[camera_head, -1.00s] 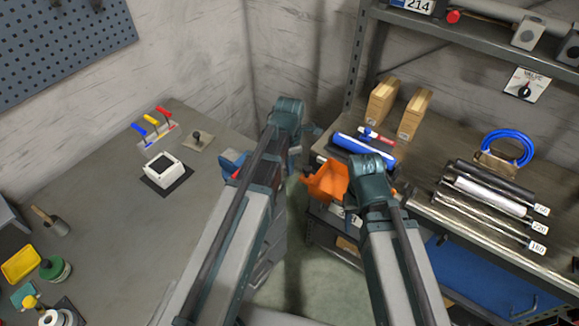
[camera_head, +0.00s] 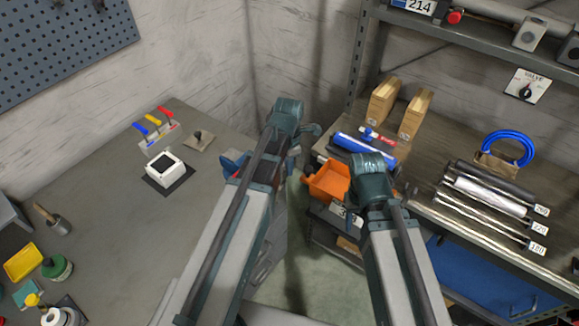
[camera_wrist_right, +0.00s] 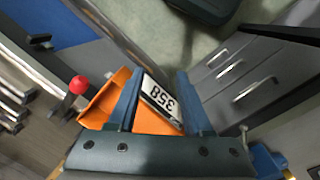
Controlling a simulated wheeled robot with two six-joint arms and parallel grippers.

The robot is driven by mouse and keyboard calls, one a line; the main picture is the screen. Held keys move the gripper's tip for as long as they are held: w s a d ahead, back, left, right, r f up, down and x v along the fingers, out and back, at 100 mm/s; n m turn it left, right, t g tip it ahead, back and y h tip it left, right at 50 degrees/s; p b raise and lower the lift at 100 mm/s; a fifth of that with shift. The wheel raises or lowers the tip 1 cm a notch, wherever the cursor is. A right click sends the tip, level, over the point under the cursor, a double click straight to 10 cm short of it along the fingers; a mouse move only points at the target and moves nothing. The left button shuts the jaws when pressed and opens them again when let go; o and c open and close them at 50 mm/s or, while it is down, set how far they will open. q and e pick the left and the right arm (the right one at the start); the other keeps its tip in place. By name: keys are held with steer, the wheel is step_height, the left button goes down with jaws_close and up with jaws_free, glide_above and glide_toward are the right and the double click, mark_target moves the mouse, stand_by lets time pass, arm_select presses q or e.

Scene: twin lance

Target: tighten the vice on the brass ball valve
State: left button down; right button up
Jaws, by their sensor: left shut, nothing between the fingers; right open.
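A blue shape with a bit of red (camera_head: 235,163), probably the vice, sits at the right edge of the left bench. My left arm hides much of it. A blue part (camera_wrist_right: 268,160) shows at the lower right in the right wrist view; I cannot tell if it is the vice. I cannot make out the brass ball valve. My left gripper (camera_head: 311,131) is shut and empty, right of the blue shape. My right gripper (camera_head: 372,178) is in front of the right bench, beside the orange bin. In the right wrist view its fingers (camera_wrist_right: 160,74) are apart.
The orange bin (camera_head: 328,180) is at the right bench's near corner, and a 358 label (camera_wrist_right: 160,98) shows between the right fingers. Blue and dark tubes and boxes (camera_head: 383,101) lie on the right bench. A white box (camera_head: 164,168) stands on the left bench. Floor shows between benches.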

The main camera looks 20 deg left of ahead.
mark_target(283, 172)
arm_select(q)
steer(key=shift+s, duration=0.15)
steer(key=shift+s+a+r, duration=0.2)
steer(key=shift+s, duration=0.15)
steer(key=shift+s, duration=0.15)
stand_by(0.3)
steer(key=shift+s+a+r+p, duration=0.1)
steer(key=shift+s+a+p, duration=0.05)
steer(key=shift+s+p, duration=0.15)
stand_by(0.3)
steer(key=shift+s+a, duration=0.15)
steer(key=shift+s, duration=0.3)
steer(key=shift+s, duration=0.1)
steer(key=shift+s+a, duration=0.15)
steer(key=shift+s, duration=0.25)
